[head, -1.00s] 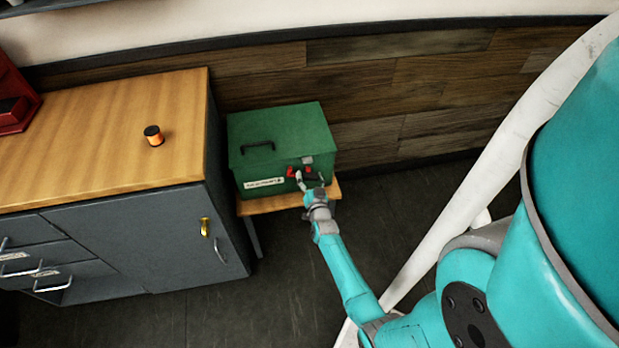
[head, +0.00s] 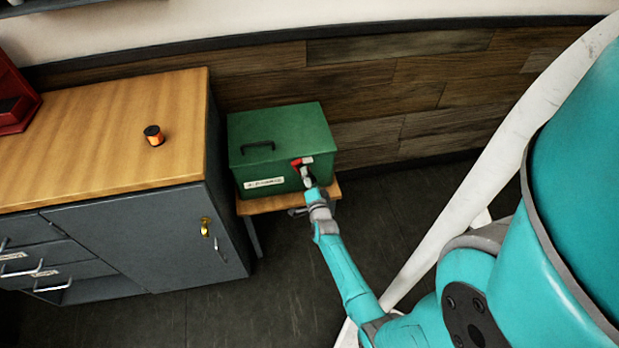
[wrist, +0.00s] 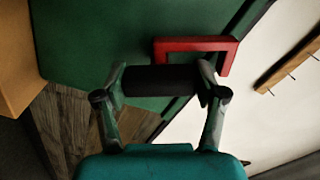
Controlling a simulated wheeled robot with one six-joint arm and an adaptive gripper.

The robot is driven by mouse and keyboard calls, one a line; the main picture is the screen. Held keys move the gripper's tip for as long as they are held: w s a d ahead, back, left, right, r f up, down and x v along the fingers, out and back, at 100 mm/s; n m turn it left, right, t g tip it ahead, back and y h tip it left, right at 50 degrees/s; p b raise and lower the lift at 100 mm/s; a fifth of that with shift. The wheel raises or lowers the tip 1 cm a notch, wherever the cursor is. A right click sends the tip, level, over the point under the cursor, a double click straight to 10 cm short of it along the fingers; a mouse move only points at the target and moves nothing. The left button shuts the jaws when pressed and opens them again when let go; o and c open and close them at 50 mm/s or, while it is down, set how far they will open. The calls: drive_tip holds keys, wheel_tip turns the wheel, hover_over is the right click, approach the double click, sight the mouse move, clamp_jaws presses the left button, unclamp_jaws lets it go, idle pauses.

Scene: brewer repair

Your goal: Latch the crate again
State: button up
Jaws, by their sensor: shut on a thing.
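The green crate (head: 275,140) stands with its lid down on a small wooden stand (head: 270,204). Its red latch (head: 301,161) is on the front at the right, up at the lid's edge by a small pale plate. In the wrist view, the red latch (wrist: 200,44) shows as an angled bracket against the green crate wall (wrist: 90,40). My gripper (head: 308,181) is at the latch. In the wrist view, my gripper (wrist: 163,80) is shut on a dark bar beside the red bracket, which looks like the latch's grip. Whether the latch is hooked cannot be told.
A grey cabinet (head: 140,240) with a wooden top stands left of the crate, with an orange and black spool (head: 154,135) on it. A wood-panelled wall (head: 370,100) is close behind the crate. The floor in front is clear.

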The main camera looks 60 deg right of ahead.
drive_tip(key=m, duration=0.5)
drive_tip(key=shift+m, duration=0.3)
idle(0.4)
drive_tip(key=o, duration=1.7)
drive_tip(key=v, duration=1.2)
